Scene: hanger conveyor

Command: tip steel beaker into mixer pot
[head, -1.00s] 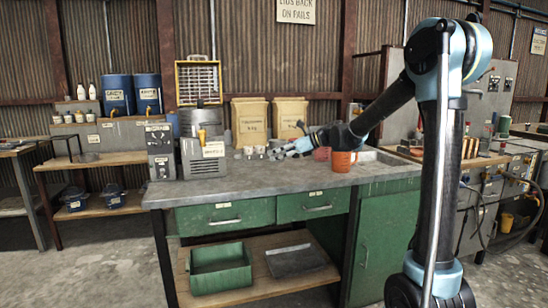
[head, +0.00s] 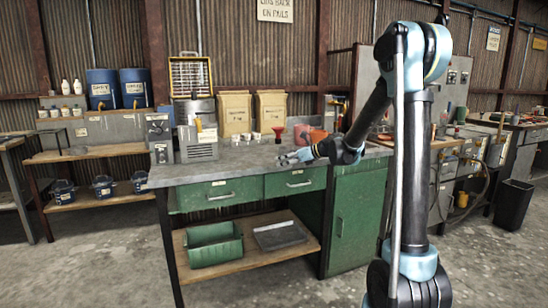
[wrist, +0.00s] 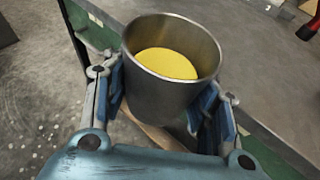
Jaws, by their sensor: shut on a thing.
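My gripper (wrist: 165,105) is shut on the steel beaker (wrist: 165,88), one blue-padded finger on each side. The beaker is roughly upright, its open top facing the wrist camera, with yellow contents (wrist: 167,64) inside. In the head view my gripper (head: 292,157) is at the bench's front edge; the beaker is too small there to make out clearly. A grey machine with a pot-like top (head: 194,112) stands at the bench's left end, well left of my gripper; I take this as the mixer pot, but its opening is not visible.
The grey-topped bench (head: 225,165) has green drawers. The bench's front middle is clear.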

